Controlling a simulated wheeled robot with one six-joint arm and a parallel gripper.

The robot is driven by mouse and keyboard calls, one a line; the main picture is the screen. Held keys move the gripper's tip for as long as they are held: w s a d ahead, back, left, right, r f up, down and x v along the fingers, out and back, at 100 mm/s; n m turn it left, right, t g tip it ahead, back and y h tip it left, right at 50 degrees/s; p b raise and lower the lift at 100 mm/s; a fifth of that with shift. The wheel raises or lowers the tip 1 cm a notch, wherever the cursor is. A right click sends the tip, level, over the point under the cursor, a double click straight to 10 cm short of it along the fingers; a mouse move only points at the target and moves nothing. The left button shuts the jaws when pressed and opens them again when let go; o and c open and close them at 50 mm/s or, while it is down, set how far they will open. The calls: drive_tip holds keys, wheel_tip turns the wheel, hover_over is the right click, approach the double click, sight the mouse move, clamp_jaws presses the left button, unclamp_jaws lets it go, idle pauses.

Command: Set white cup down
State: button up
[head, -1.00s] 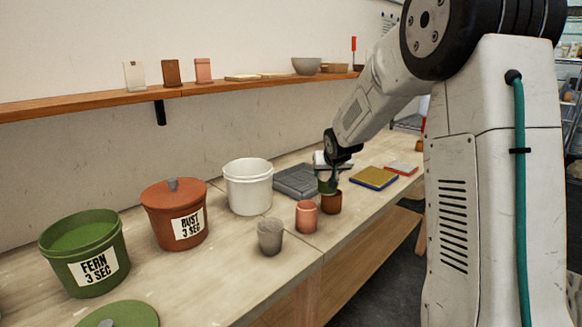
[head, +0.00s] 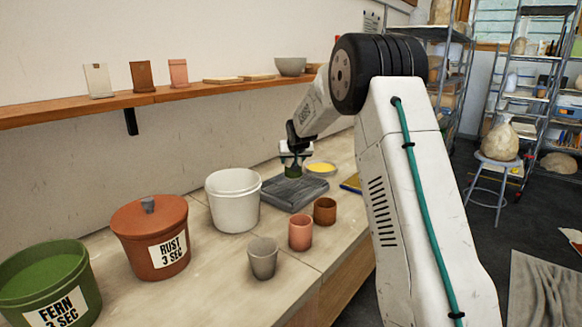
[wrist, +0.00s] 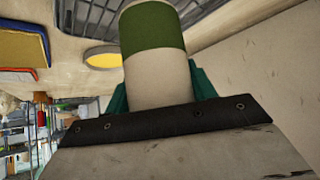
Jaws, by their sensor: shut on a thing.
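My gripper (head: 295,160) is shut on a pale cup with a dark green band, the white cup (wrist: 155,88). In the wrist view the cup sits between the green fingers, and its green end points away from the gripper. In the head view the gripper and cup are over the back part of a dark grey slatted rack (head: 300,193). The rack also shows in the wrist view (wrist: 215,12). I cannot tell whether the cup touches it.
Grey (head: 263,258), pink (head: 300,231) and brown (head: 325,211) cups stand in front of the rack. A white bucket (head: 233,208) is left of it. A dish with yellow (head: 321,168) lies behind right. Rust (head: 150,240) and fern (head: 45,295) buckets stand farther left.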

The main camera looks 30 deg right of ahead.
drive_tip(key=shift+s+f+x, duration=0.1)
drive_tip(key=shift+f+x, duration=0.05)
drive_tip(key=shift+x, duration=0.95)
drive_tip(key=shift+s+f+x, duration=0.1)
drive_tip(key=shift+s+x, duration=0.05)
drive_tip(key=shift+x, duration=0.9)
drive_tip(key=shift+a+f, duration=0.1)
drive_tip(key=shift+a, duration=0.05)
drive_tip(key=o, duration=1.1)
drive_tip(key=shift+f, duration=0.1)
drive_tip(key=shift+o, duration=0.2)
